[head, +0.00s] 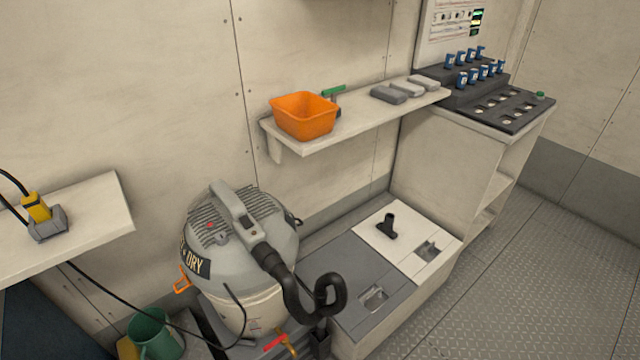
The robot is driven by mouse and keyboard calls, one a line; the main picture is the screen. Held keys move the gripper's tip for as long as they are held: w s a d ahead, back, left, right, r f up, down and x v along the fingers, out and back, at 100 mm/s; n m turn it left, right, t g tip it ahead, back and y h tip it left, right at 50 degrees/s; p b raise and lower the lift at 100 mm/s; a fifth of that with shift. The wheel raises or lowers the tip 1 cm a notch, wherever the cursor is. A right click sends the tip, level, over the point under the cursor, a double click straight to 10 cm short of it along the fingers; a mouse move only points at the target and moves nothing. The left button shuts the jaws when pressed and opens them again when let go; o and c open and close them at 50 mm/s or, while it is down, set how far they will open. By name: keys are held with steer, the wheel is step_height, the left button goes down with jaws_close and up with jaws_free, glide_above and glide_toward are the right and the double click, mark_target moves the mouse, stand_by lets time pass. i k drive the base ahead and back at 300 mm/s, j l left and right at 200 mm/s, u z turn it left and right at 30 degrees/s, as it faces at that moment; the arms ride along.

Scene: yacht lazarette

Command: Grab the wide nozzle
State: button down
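A small black nozzle (388,228) stands on the white hatch panel (378,247) of the low bench, in the middle right of the head view. It has a short upright tube and a broader foot. It is apart from the vacuum's hose. The grey wet/dry vacuum (230,240) stands to its left, with a black hose (298,297) curling at its front. My gripper is not in view.
A shelf (372,123) above holds an orange bin (304,116) and grey blocks (388,93). A grey panel (348,300) lies before the nozzle. A rack with blue-topped parts (470,72) stands at the upper right. A green bucket (156,336) sits lower left. Floor (500,270) at right is clear.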

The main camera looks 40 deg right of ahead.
mark_target(386, 227)
steer(key=i+l+z, duration=0.1)
steer(key=l, duration=0.3)
steer(key=i+l+z, duration=0.15)
steer(key=l, duration=0.2)
steer(key=i+l+z, duration=0.1)
steer(key=l, duration=0.3)
steer(key=i+l+z, duration=0.25)
steer(key=i+l, duration=0.15)
steer(key=l, duration=0.25)
